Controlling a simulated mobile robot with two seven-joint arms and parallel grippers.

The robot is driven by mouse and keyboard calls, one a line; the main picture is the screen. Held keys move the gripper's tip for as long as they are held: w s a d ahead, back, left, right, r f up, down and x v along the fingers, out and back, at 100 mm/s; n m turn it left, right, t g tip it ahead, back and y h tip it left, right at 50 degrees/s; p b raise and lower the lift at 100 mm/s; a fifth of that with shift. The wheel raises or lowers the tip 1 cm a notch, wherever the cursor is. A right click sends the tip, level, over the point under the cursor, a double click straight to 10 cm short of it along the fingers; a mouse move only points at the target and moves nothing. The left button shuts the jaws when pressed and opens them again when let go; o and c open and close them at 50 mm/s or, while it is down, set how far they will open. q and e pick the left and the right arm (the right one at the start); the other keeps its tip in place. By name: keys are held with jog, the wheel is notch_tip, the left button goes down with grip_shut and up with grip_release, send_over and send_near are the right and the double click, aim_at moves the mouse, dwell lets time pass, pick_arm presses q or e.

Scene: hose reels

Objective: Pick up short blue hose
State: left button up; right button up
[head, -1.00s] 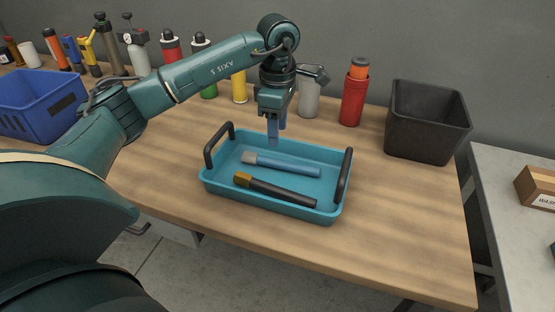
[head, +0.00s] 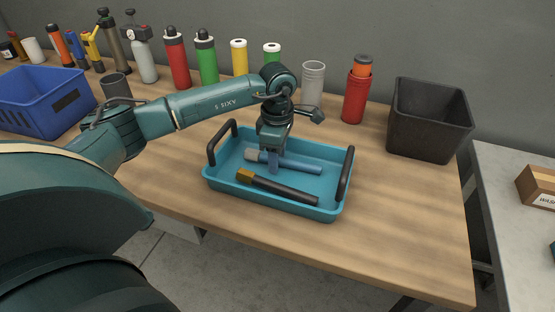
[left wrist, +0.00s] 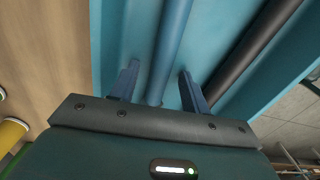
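A short blue hose (head: 300,165) with a grey end lies in a teal tray (head: 225,183) with two dark handles. A black hose (head: 285,191) with a brass-coloured end lies in front of it in the same tray. My left gripper (head: 274,168) points down into the tray at the blue hose, near its grey end. In the left wrist view, the gripper's two fingers (left wrist: 158,88) are apart, one on each side of the blue hose (left wrist: 171,45), with gaps visible. The black hose (left wrist: 255,45) lies right of the fingers there. My right gripper is not in view.
A blue crate (head: 40,105) stands at the left of the wooden table and a black bin (head: 430,120) at the right. Several bottles and canisters line the back, including a red one (head: 355,95). The table's front right is clear.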

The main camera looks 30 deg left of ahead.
pick_arm(q)
grip_shut()
jog(key=shift+r, duration=0.1)
dwell(0.3)
